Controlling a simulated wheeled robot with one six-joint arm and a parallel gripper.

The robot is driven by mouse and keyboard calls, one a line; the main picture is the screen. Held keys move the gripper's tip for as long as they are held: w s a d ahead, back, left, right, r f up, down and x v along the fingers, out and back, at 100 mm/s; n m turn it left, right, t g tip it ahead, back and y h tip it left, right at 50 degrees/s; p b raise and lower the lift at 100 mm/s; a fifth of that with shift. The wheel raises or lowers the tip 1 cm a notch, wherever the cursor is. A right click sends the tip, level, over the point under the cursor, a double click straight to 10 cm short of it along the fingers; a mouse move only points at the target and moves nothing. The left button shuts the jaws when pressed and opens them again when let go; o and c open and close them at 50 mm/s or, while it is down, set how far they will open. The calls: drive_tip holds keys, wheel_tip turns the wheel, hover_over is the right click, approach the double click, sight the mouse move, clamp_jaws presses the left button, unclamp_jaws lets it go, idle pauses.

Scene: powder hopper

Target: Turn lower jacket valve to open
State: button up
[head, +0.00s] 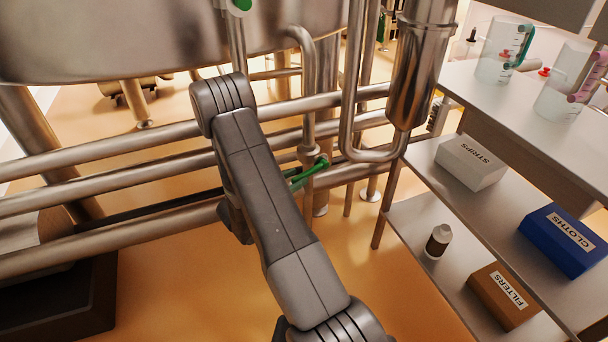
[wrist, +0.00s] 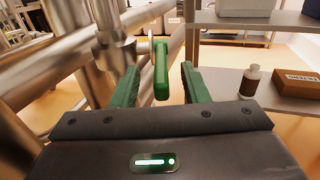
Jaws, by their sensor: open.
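The lower valve has a green lever handle (head: 312,172) on a vertical steel pipe, just right of my arm in the head view; my arm covers part of this area. In the wrist view the green handle (wrist: 161,72) points toward the camera from the steel valve body (wrist: 116,52). My gripper (wrist: 160,76) is open, with one green finger on each side of the handle. Gaps show on both sides, so neither finger appears to touch it. In the head view my gripper is mostly hidden behind my arm.
Horizontal steel pipes (head: 110,175) run left of and behind the valve. A steel cylinder (head: 421,70) with a bent pipe stands to the right. A shelf unit (head: 405,215) holds a STRIPS box (head: 470,162), a brown bottle (head: 438,241), a CLOTHS box (head: 563,240) and a FILTERS box (head: 503,296).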

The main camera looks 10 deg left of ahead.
sight(304, 173)
drive_tip(key=shift+x, duration=2.05)
clamp_jaws()
